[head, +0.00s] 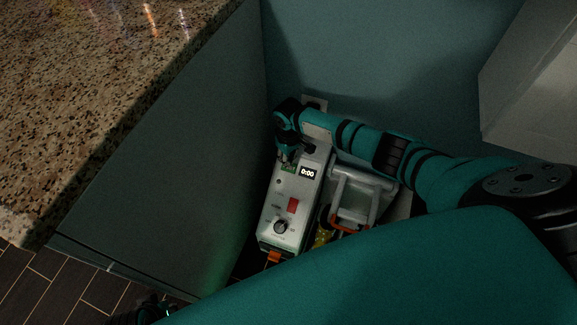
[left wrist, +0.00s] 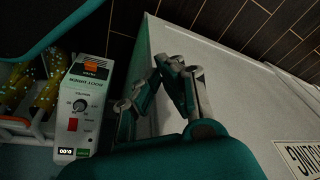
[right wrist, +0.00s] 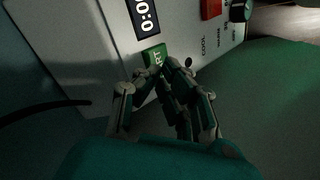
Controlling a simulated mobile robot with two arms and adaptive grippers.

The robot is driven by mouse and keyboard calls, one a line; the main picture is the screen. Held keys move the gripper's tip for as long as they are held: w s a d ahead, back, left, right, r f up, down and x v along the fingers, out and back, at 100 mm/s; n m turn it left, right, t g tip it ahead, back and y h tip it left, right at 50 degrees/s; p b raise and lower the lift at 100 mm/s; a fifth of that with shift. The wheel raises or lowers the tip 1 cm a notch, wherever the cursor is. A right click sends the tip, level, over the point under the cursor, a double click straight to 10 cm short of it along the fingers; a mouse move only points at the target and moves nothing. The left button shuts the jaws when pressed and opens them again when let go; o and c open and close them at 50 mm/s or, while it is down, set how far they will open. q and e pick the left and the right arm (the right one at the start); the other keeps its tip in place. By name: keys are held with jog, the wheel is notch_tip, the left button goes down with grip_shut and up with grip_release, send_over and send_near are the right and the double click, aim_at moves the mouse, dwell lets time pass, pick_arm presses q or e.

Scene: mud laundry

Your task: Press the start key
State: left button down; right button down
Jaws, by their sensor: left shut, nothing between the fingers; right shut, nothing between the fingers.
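The start key is a small green key with white letters on the grey control box (head: 293,208). It shows in the right wrist view (right wrist: 153,55) with "RT" readable, and in the left wrist view (left wrist: 83,153). My right gripper (right wrist: 170,66) is shut and empty, its fingertips at the key's edge and partly covering it; I cannot tell whether they touch. In the head view, my right gripper (head: 287,158) is above the key. The display (head: 308,172) beside the key reads 0:00. My left gripper (left wrist: 168,66) is shut and empty, away from the box.
The box also has a red switch (head: 293,205), a dial (head: 281,227) and an orange part (head: 274,257) at its end. A rack (head: 354,199) stands beside it, with something yellow. A granite counter (head: 75,80) is at the left, and dark floor tiles (head: 50,280) lie below.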

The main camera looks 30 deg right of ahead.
dwell(0.4)
jog(key=shift+f, duration=0.15)
pick_arm(q)
jog(key=shift+r, duration=0.5)
jog(key=shift+r, duration=0.3)
pick_arm(e)
jog(key=shift+f, duration=0.2)
pick_arm(q)
jog(key=shift+s+r+b, duration=0.15)
jog(key=shift+r+b, duration=0.05)
jog(key=shift+b, duration=0.15)
pick_arm(e)
jog(key=shift+f, duration=0.1)
pick_arm(q)
jog(key=shift+r, duration=0.15)
jog(key=shift+r, duration=0.25)
pick_arm(e)
jog(key=shift+f, duration=0.15)
